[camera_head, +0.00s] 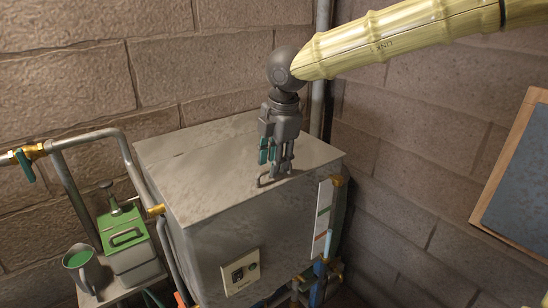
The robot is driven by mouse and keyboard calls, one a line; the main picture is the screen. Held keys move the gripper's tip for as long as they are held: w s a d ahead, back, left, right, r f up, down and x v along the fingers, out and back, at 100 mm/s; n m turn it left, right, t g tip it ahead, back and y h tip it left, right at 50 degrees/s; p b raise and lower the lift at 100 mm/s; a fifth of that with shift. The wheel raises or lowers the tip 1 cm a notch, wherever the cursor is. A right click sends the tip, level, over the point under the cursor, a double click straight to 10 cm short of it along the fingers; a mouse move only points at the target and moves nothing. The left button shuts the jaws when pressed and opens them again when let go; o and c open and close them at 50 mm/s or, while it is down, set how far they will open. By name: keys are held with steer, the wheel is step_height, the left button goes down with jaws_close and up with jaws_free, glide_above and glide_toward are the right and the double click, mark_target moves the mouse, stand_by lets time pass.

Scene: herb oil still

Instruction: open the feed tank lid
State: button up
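The feed tank is a large grey metal box (225,245) in the middle of the head view. Its flat lid (195,170) lies level on top and looks closed. A small bar handle (262,181) stands near the lid's front right edge. My gripper (278,172) points down from above, with its fingertips at the handle. The fingers, with teal parts on the left side, cover much of the handle. I cannot tell whether they close on the bar, straddle it or stand just beside it.
A green-topped container (127,237) and a jug (82,265) stand on a small table at the left. A pipe with a brass valve (33,152) runs along the left. Brick walls (225,62) close in behind and right. A framed board (520,180) hangs at right.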

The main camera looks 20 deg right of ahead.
steer(key=shift+w+f, duration=0.1)
steer(key=shift+f, duration=0.25)
steer(key=shift+c, duration=0.5)
jaws_close()
steer(key=shift+r, duration=0.2)
